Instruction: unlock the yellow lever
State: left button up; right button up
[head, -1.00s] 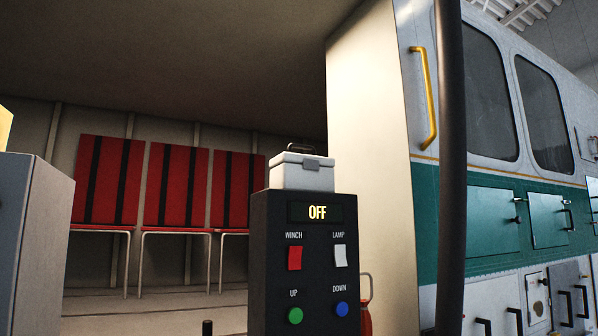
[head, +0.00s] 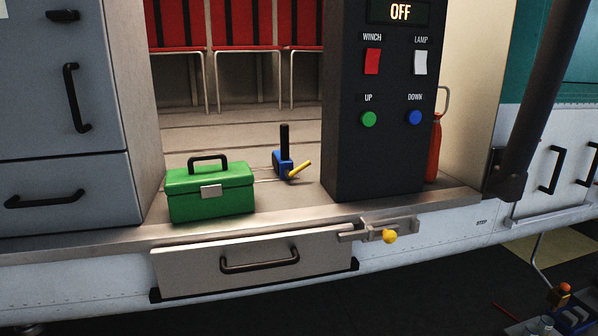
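A small blue device (head: 283,163) with an upright black handle (head: 285,140) sits on the helicopter's cabin floor. A short yellow lever (head: 299,168) sticks out from its right side, tilted up to the right. A metal slide latch (head: 372,229) with a round yellow knob (head: 389,237) is mounted on the sill, at the right end of a drawer-like panel (head: 185,270). I cannot tell whether either one is locked. Neither of my grippers shows in this view.
A green toolbox (head: 210,190) stands on the sill left of the blue device. A black control panel (head: 377,150) reading OFF stands to the right, with a red bottle (head: 433,150) behind it. Grey cabinets (head: 60,180) are at left. Small items (head: 560,296) lie at the lower right.

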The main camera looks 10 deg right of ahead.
aim_at(289, 174)
jog(key=z, duration=0.4)
jog(key=k, duration=0.55)
jog(key=z, duration=1.25)
jog(key=i, duration=0.75)
jog(key=u, duration=0.65)
jog(key=i, duration=0.4)
jog(key=u, duration=0.45)
